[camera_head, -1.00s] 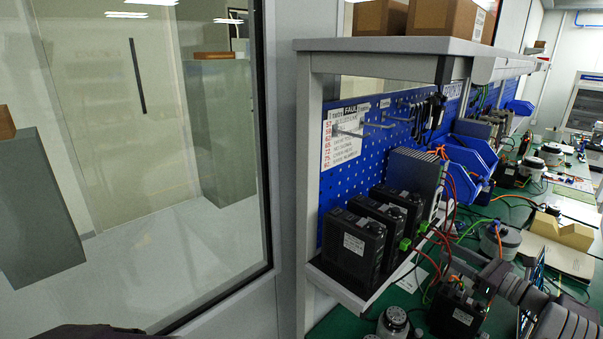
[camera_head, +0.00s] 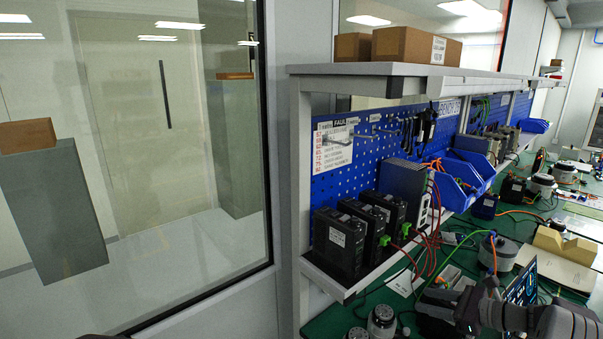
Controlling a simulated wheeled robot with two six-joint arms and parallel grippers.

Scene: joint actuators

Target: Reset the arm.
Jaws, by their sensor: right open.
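My right arm comes in from the lower right edge, low over the green bench top. My right gripper (camera_head: 440,304) is at its end, dark against dark devices, so its fingers are hard to make out; it is open. I see nothing held in it. Round silver-and-black joint actuators (camera_head: 381,322) stand on the bench to its left, and another actuator (camera_head: 497,253) stands behind it. My left gripper is not in view.
A shelf (camera_head: 400,69) with cardboard boxes (camera_head: 416,45) runs above the blue pegboard (camera_head: 330,180). Black power units (camera_head: 338,243) sit on a lower ledge. Blue bins (camera_head: 447,182), cables and a tan block (camera_head: 565,245) crowd the bench. A glass partition (camera_head: 180,170) fills the left.

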